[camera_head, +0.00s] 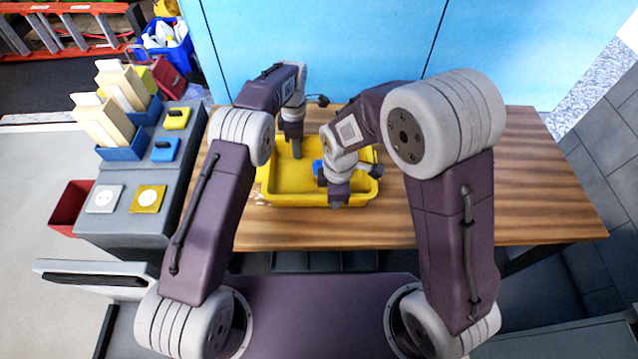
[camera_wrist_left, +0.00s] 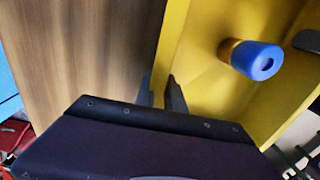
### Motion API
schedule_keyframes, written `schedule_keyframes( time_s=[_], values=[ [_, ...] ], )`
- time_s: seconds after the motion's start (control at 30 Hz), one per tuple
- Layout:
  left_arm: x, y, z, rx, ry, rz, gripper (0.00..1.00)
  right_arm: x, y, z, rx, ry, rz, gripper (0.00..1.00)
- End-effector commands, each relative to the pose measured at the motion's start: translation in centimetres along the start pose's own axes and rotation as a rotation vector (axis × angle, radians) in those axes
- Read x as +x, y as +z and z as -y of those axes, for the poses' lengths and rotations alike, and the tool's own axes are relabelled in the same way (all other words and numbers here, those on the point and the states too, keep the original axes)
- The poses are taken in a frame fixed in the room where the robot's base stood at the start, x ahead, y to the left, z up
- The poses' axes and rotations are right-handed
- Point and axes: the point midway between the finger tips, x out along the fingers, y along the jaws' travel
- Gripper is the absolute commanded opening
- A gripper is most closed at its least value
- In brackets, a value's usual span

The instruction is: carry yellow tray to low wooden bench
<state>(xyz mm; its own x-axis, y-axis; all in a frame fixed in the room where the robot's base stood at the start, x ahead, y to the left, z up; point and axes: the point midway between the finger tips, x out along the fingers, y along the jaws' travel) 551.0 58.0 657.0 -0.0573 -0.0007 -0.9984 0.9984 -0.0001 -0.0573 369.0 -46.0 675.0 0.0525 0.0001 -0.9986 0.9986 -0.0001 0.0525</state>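The yellow tray (camera_head: 290,178) rests on a wooden-topped surface (camera_head: 500,200) against a blue wall. Its inside and one wall also show in the left wrist view (camera_wrist_left: 205,75). A blue cylindrical piece (camera_wrist_left: 255,60) with a yellowish end lies in the tray. My left gripper (camera_head: 295,150) is at the far side of the tray; in the left wrist view its fingers (camera_wrist_left: 161,97) sit close on either side of the tray wall. My right gripper (camera_head: 339,199) is at the tray's near rim; its finger gap is hidden.
A grey side counter (camera_head: 170,185) at left carries blue bins (camera_head: 122,150) with cream boxes, small yellow and blue parts and socket plates. A red bin (camera_head: 70,208) is left of it. A blue crate (camera_head: 168,40) stands behind. The wooden top is clear right of the tray.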

Motion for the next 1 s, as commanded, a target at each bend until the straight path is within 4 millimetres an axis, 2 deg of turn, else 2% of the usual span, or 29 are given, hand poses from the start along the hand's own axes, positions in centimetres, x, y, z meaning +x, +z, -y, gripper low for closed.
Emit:
schedule_keyframes(
  time_s=[0.37, 0.7, 0.83, 1.0],
  values=[
    [-0.8, 0.0, -0.1, 0.000, 0.004, 0.000, 0.25, -0.3, 0.0, 0.0, 0.000, 0.000, 0.000, 0.25],
    [-6.9, 0.0, -0.1, 0.000, 0.006, 0.001, 0.25, -0.3, 0.0, 0.0, 0.000, 0.000, 0.000, 0.25],
    [-7.8, 0.0, 0.0, 0.000, 0.004, 0.000, 0.25, -0.3, 0.0, 0.0, 0.000, 0.000, 0.000, 0.25],
    [-7.9, 0.0, 0.0, 0.000, 0.003, 0.000, 0.25, -0.9, 0.0, -0.1, 0.000, 0.003, -0.001, 0.25]
  ],
)
